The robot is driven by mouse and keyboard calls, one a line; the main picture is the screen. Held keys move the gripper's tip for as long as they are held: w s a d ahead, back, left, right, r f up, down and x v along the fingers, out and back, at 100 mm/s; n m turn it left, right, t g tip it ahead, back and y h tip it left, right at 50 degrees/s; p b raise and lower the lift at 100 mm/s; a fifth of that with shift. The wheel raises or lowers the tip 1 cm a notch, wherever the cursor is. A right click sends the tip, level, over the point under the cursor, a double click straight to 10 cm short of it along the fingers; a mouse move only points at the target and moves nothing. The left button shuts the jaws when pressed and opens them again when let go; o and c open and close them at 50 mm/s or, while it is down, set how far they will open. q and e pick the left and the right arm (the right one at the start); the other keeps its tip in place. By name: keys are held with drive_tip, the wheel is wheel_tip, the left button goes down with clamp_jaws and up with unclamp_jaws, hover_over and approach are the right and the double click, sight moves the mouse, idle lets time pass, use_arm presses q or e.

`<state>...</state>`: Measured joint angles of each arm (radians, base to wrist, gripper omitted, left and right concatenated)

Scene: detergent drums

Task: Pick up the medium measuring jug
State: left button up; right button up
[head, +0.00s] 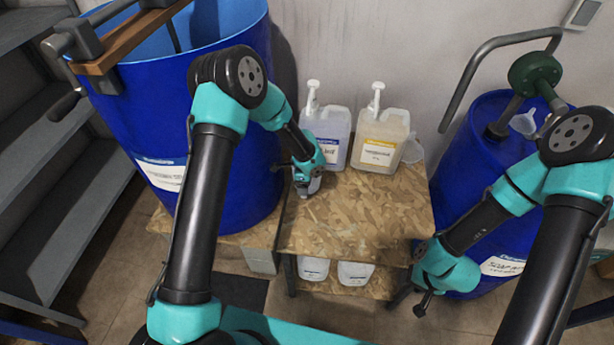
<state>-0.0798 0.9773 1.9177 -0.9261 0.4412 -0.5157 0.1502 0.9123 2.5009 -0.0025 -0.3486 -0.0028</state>
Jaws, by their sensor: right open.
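A translucent vessel (413,150), which looks like a measuring jug, stands at the right back of the wooden bench, partly hidden by the yellow-labelled container. Its size marking cannot be read. My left gripper (308,188) points down over the left part of the bench, in front of the blue-labelled container, apart from the vessel; its jaws are too small and dark to judge. My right gripper (420,307) is open in front of the right blue drum, right of the bench and well below the vessel.
Two pump containers, blue-labelled (327,133) and yellow-labelled (380,140), stand at the back of the bench (365,215). Its front top is clear. Large blue drums stand left (235,190) and right (455,160). A pale translucent funnel-like piece (523,123) sits on the right drum.

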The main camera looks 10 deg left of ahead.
use_arm(q)
drive_tip(key=shift+c, duration=0.4)
drive_tip(key=c, duration=1.1)
drive_tip(key=shift+o, duration=0.2)
drive_tip(key=shift+r, duration=0.25)
drive_tip(key=shift+r, duration=1.6)
drive_tip(key=s+d+r, duration=0.1)
drive_tip(key=s+d, duration=0.3)
drive_tip(key=s, duration=1.1)
drive_tip(key=shift+s+r, duration=0.15)
drive_tip(key=shift+d, duration=0.1)
